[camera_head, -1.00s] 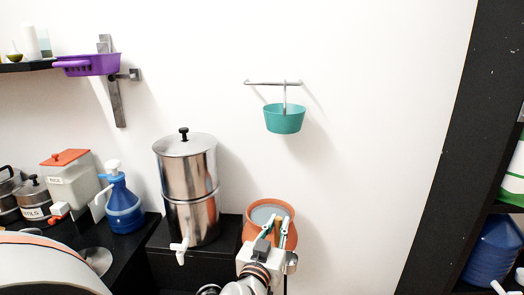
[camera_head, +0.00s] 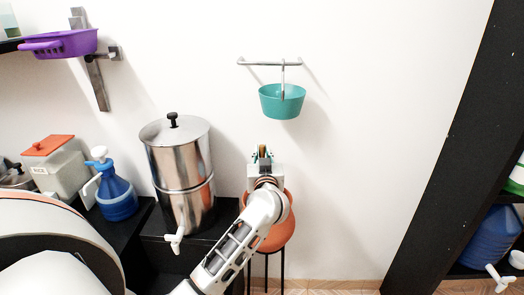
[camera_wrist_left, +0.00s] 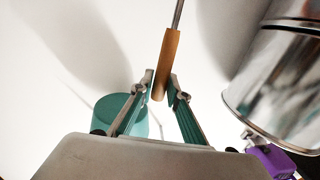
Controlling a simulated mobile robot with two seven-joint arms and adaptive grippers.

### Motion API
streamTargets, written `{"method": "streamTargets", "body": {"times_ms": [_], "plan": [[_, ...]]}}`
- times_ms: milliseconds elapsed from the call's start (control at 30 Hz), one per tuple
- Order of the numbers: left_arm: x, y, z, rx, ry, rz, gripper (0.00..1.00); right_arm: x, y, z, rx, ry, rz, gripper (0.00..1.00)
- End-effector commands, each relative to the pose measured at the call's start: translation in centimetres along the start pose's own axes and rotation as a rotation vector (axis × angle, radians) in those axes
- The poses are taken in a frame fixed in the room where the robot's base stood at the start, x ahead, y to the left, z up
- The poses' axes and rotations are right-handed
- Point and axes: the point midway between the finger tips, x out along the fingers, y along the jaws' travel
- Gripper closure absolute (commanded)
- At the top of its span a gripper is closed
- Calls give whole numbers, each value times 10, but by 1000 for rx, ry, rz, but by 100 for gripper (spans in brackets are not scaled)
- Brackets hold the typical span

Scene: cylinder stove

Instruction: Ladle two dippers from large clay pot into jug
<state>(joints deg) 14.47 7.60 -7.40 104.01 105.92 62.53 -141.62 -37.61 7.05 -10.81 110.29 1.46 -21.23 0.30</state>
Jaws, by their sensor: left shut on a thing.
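My left gripper (camera_head: 262,156) is above the orange clay pot (camera_head: 278,236), in front of the white wall. It is shut on the brown handle of the ladle (camera_head: 262,150). In the left wrist view, the ladle (camera_wrist_left: 167,62) shows its brown handle between my left gripper's green fingers (camera_wrist_left: 163,88), with a thin metal rod running out of the top edge. The ladle's cup is not in view. My arm hides the pot's mouth. A blue jug (camera_head: 117,199) with a white pump top stands at left on a black surface. My right gripper is not in view.
A steel cylinder (camera_head: 180,165) with a white tap stands on a black stand left of the pot. A teal bowl (camera_head: 283,102) hangs on a wall rail above my gripper. A purple basket (camera_head: 62,43) is upper left. A black shelf holds a blue container (camera_head: 489,240) at right.

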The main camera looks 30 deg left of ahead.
Motion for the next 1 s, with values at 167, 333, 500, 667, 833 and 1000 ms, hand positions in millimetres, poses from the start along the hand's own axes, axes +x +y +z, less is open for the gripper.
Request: {"method": "streamTargets", "body": {"times_ms": [167,333,500,667,833,1000], "plan": [[0,1,10,-3,3,0,100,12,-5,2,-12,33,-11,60],[0,0,19,-2,0,0,100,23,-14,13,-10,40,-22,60],[0,0,27,2,1,1,100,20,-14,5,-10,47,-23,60],[0,0,40,2,1,0,100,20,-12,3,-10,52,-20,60],[0,0,54,3,0,0,100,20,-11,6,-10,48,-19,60],[0,0,68,1,0,1,100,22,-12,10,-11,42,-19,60]]}}
